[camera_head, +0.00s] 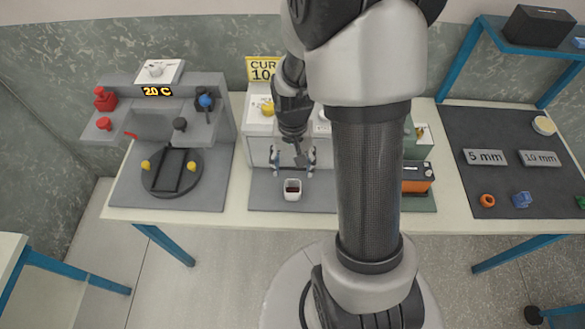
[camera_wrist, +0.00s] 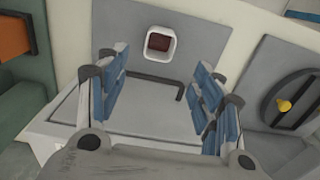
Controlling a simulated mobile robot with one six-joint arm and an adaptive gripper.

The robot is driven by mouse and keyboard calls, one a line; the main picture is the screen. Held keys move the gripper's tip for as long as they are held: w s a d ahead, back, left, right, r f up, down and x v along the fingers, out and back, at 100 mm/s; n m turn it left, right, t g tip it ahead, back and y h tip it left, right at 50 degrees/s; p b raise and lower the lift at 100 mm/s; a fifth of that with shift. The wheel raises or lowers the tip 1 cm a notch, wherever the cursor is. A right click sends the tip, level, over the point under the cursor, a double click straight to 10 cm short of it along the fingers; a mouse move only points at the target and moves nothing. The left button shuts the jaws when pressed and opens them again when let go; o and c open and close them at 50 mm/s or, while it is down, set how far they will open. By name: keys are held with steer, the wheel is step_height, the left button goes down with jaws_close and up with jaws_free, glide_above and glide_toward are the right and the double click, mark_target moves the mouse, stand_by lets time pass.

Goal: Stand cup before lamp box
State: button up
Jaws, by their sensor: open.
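The small white cup (camera_head: 292,195) with dark red contents stands upright on a grey mat in front of a pale box (camera_head: 260,151), which I take to be the lamp box. The cup also shows near the top of the wrist view (camera_wrist: 148,43). My gripper (camera_head: 293,160) is open with blue-padded fingers. It hangs in front of the box, behind the cup in the head view. In the wrist view the fingers (camera_wrist: 158,80) are spread wide with nothing between their pads, and the cup lies beyond their tips. My arm hides the box's right part.
A yellow sign (camera_head: 263,69) stands behind the box. On the left is a station with a round dark turntable (camera_head: 155,183). An orange-and-black unit (camera_head: 416,180) is partly behind my arm. A dark mat (camera_head: 500,135) with small parts lies right. A dark angled bar shows in the wrist view (camera_wrist: 155,78).

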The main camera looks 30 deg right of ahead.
steer(key=s+a+r+n+t, duration=0.1)
steer(key=s+a+r+n, duration=0.1)
steer(key=r, duration=0.5)
steer(key=s+a+r+n+t, duration=0.2)
steer(key=s+a+r, duration=0.3)
steer(key=s+r, duration=0.2)
steer(key=s+a+r+n+t, duration=0.1)
steer(key=s+a+r+n, duration=0.1)
steer(key=r, duration=0.7)
steer(key=s+a, duration=0.1)
steer(key=s, duration=0.1)
steer(key=shift+s+a+n+t, duration=0.3)
steer(key=shift+a+n, duration=0.05)
steer(key=shift+n, duration=0.05)
